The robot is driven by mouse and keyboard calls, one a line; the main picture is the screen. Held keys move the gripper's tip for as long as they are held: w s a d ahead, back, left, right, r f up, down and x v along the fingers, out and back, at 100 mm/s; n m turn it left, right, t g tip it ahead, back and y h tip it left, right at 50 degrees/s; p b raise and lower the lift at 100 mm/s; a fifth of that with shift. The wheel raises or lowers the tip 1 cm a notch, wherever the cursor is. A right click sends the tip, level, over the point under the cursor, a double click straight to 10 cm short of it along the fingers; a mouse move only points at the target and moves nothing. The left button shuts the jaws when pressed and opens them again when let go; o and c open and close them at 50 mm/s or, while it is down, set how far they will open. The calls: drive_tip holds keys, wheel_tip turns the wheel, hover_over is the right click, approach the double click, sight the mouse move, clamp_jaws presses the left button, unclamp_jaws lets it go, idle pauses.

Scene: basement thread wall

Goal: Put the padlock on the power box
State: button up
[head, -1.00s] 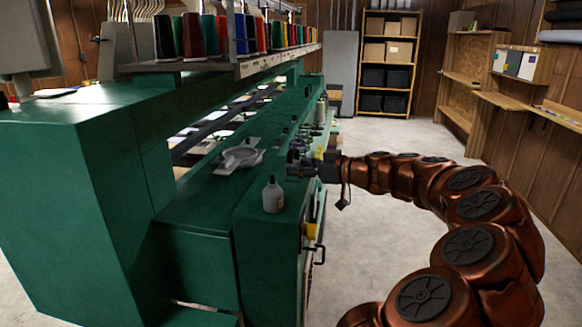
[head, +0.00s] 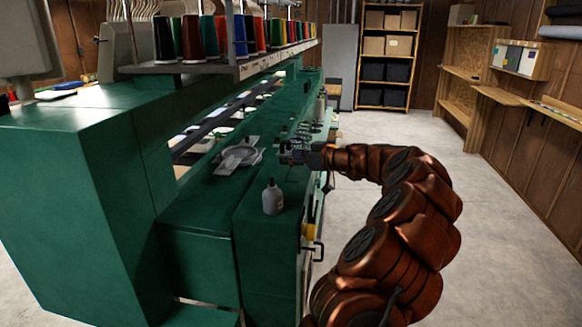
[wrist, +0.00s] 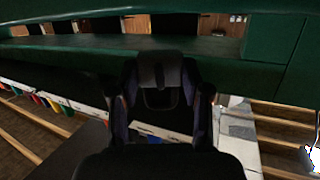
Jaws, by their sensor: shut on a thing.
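My gripper (head: 290,153) is above the green machine's narrow top, beyond the white bottle and right of the grey round part. In the wrist view my gripper (wrist: 161,95) is shut on a dark grey thing with a loop-like outline, seemingly the padlock (wrist: 160,72). It is too dark to make out its details. In the head view the held thing is too small to tell from the fingers. I cannot say for sure which part is the power box; a green cabinet with a handle (head: 318,252) and a yellow patch is at the near end.
A white bottle (head: 272,197) and a grey round part (head: 239,158) stand on the green machine (head: 90,180). Thread cones (head: 213,38) line the rack above. Shelves (head: 386,60) stand at the back. The floor (head: 400,150) on the right is clear.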

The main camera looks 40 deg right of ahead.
sight(292, 174)
drive_tip(key=shift+w+f, duration=0.15)
drive_tip(key=shift+f+p, duration=0.6)
drive_tip(key=shift+f, duration=1)
drive_tip(key=shift+f, duration=0.1)
drive_tip(key=o, duration=1.3)
drive_tip(key=shift+d, duration=0.1)
drive_tip(key=b+v, duration=0.2)
drive_tip(key=v, duration=1)
drive_tip(key=shift+b, duration=0.4)
